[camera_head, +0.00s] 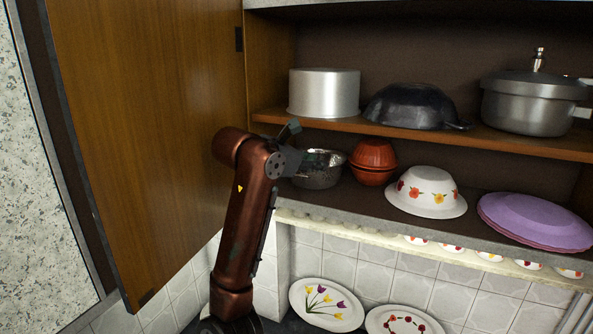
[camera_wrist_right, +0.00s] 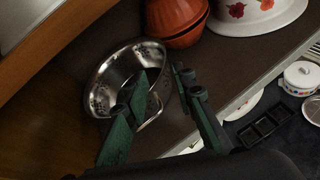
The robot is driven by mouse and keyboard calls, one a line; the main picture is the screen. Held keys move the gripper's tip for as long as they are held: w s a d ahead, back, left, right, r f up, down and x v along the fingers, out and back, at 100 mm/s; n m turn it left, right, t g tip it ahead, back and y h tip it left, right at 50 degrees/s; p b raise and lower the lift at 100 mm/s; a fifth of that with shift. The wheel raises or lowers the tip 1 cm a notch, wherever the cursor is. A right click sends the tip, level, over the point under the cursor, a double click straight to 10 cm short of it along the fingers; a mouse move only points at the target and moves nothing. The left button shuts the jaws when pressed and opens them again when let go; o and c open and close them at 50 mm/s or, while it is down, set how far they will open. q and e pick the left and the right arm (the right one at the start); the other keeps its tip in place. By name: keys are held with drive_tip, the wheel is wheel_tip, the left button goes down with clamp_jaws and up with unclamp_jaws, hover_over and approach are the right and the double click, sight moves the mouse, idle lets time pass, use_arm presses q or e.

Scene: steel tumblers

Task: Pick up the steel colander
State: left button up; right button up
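The steel colander (camera_head: 322,173) is a shiny bowl on the lower cabinet shelf, left of an orange-red pot. In the right wrist view the colander (camera_wrist_right: 118,66) shows its inside, with small holes in its wall. My right gripper (camera_wrist_right: 162,77) is open at the colander's near side. One finger shows over the bowl's inside and the other outside its rim; I cannot tell whether either touches. In the head view my right gripper (camera_head: 293,158) is partly hidden by its own arm, at the colander's left edge. My left gripper is not in view.
The orange-red pot (camera_head: 373,161) stands close right of the colander, then a flowered white bowl (camera_head: 428,190) and purple plates (camera_head: 537,221). The upper shelf (camera_head: 480,139) holds pots above. An open wooden door (camera_head: 150,130) stands left. Flowered plates (camera_head: 326,304) stand below.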

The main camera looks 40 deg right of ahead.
sight(336, 165)
drive_tip(key=p+x, duration=0.2)
drive_tip(key=x, duration=0.4)
drive_tip(key=shift+d, duration=0.1)
drive_tip(key=shift+w+d, duration=0.1)
drive_tip(key=shift+d, duration=0.05)
drive_tip(key=shift+d+f+p, duration=0.15)
drive_tip(key=shift+d+p, duration=0.25)
drive_tip(key=shift+p, duration=0.2)
drive_tip(key=p+x, duration=0.2)
drive_tip(key=x, duration=0.2)
drive_tip(key=shift+d+f, duration=0.2)
drive_tip(key=shift+d, duration=0.1)
drive_tip(key=shift+a+r, duration=0.1)
drive_tip(key=shift+a, duration=0.15)
drive_tip(key=shift+d, duration=0.15)
drive_tip(key=c, duration=0.5)
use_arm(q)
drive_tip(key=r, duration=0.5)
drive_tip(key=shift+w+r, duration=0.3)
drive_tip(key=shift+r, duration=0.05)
use_arm(e)
clamp_jaws()
